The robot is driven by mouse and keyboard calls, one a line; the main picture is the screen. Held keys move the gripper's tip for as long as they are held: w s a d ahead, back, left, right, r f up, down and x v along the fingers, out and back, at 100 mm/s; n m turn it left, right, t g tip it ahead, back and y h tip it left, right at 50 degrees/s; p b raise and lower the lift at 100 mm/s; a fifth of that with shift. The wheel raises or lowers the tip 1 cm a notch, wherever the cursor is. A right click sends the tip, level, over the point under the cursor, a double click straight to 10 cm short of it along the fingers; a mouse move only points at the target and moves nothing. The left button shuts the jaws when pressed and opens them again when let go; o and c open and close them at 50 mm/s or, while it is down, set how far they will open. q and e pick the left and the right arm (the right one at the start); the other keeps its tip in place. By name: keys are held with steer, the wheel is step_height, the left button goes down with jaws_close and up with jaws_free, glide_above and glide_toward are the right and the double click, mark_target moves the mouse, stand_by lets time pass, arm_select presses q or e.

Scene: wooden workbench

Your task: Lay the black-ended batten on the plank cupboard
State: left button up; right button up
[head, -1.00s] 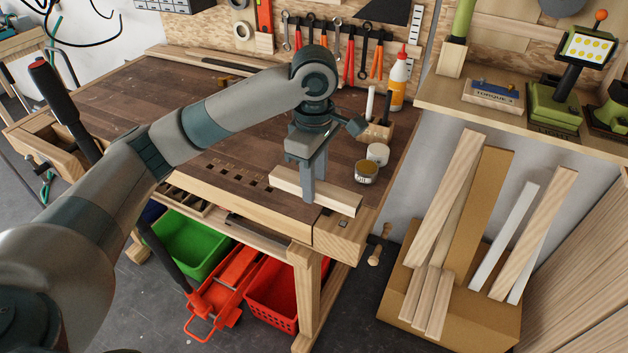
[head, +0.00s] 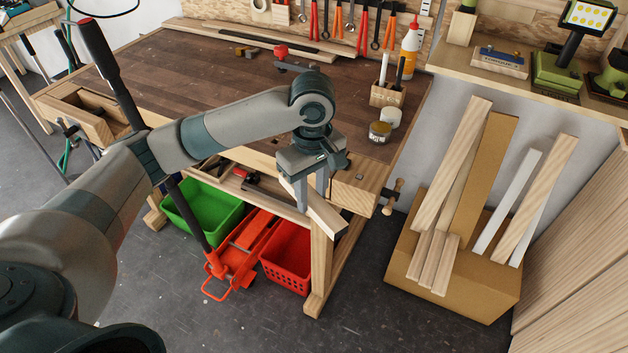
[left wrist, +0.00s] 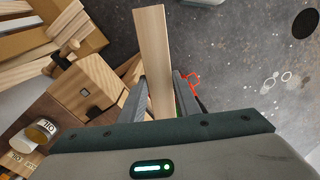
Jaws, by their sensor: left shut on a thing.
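My left gripper (head: 311,192) is shut on a pale wooden batten (head: 326,216), just in front of the workbench's front edge in the head view. The batten slants down to the right there. In the left wrist view the batten (left wrist: 151,40) runs up between the two fingers of the gripper (left wrist: 158,92). My right gripper is not in view.
A cardboard box (head: 455,285) with several upright boards stands right of the workbench (head: 190,75). A green crate (head: 205,212) and a red crate (head: 287,258) sit under the bench. An oil tin (head: 379,132) stands near the bench's right corner. The grey floor between bench and box is clear.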

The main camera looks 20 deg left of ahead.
arm_select(q)
steer(key=s+f+m, duration=1.1)
steer(key=f+m, duration=0.1)
steer(key=shift+s+d, duration=0.15)
steer(key=shift+s, duration=0.1)
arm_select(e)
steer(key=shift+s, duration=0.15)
